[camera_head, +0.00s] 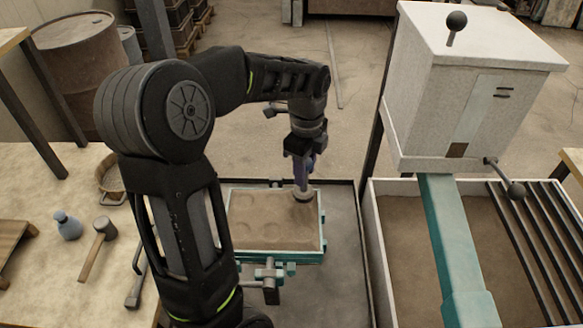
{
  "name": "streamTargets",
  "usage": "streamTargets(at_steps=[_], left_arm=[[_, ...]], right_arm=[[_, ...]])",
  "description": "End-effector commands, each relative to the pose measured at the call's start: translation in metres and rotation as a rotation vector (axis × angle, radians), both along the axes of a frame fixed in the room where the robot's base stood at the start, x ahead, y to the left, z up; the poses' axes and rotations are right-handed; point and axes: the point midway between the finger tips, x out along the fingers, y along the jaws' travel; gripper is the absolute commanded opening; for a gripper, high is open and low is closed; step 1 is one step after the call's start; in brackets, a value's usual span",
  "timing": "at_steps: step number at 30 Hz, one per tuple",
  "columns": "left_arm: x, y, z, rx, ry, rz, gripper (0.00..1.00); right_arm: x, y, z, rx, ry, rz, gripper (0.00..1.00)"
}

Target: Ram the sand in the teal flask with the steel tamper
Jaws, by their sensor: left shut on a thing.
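The teal flask (321,232) stands on a grey tray in the middle of the view, filled with brown sand. My left gripper (301,178) is above the flask's far right part and points down. It is shut on the steel tamper (303,195), whose round foot is at the sand near the flask's far right corner. I cannot tell whether the foot presses on the sand or hovers just over it. My right gripper is not in view.
A wooden bench at left holds a mallet (103,231), a blue bottle (67,226) and a round sieve (108,177). A white furnace-like box (430,90) with a teal chute (452,240) stands at right over a sand bin (402,262). A rusty drum (78,55) stands behind.

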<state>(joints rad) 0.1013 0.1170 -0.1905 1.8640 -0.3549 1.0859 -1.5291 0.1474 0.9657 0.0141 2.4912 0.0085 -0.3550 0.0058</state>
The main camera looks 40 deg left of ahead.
Motion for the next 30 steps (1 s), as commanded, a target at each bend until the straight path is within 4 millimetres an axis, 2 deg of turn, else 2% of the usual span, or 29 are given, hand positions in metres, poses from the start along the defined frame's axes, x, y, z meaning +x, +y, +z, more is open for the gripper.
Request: streamTargets(at_steps=[14, 30], left_arm=[[0.001, 0.0, -0.001, 0.0, -0.001, 0.0, 0.0], [0.0, -0.001, -0.036, 0.0, 0.0, -0.001, 0.0]], right_arm=[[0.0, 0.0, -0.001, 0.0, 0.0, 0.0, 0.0], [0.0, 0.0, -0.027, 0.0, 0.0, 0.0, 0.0]])
